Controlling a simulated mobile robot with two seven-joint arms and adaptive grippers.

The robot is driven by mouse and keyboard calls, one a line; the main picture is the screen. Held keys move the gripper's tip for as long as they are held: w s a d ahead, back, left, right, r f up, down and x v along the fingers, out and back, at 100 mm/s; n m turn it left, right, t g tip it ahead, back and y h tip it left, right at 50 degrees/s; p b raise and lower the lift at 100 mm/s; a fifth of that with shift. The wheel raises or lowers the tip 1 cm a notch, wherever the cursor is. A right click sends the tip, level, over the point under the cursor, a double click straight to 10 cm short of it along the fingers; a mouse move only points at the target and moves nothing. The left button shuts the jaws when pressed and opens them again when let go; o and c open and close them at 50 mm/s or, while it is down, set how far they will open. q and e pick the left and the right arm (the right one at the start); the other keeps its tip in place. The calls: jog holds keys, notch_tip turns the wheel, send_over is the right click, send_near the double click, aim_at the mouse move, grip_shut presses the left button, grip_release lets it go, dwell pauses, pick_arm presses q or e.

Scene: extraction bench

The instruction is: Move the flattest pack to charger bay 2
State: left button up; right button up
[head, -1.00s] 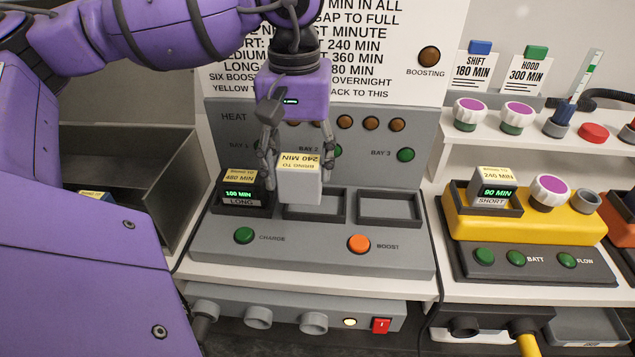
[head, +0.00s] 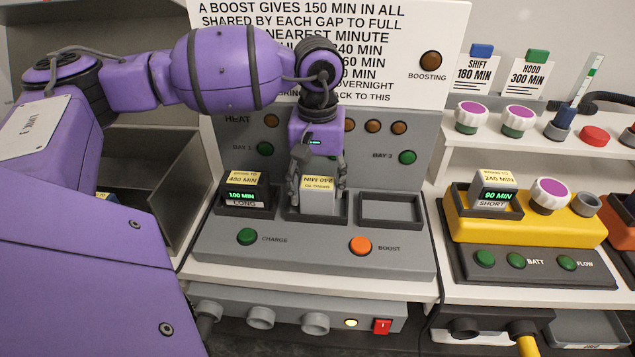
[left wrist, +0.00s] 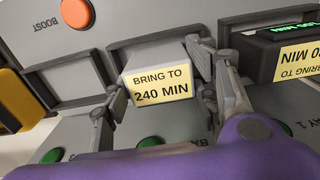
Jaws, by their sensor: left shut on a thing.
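My left gripper (head: 317,180) is shut on a pale grey pack (head: 319,203) with a yellow label reading "BRING TO 240 MIN". The pack is upright, with its lower part inside the middle bay (head: 293,215) of the grey charger; I cannot tell whether it touches the bay floor. The label also shows in the left wrist view (left wrist: 160,85), with the fingers on either side. No readout shows on the faces I see. A black LONG pack (head: 248,195) reading 100 MIN stands in the left bay. The right bay (head: 391,209) is empty. My right gripper is not in view.
A grey SHORT pack (head: 494,192) reading 90 MIN sits in the yellow unit (head: 555,228) at right. The green CHARGE button (head: 247,237) and orange BOOST button (head: 361,246) are on the charger front. A grey bin (head: 165,185) stands at left.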

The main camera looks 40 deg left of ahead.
aim_at(318, 182)
pick_arm(q)
jog(key=shift+f, duration=0.2)
jog(key=o, duration=1.6)
notch_tip(318, 182, up, 12)
jog(key=shift+r, duration=0.25)
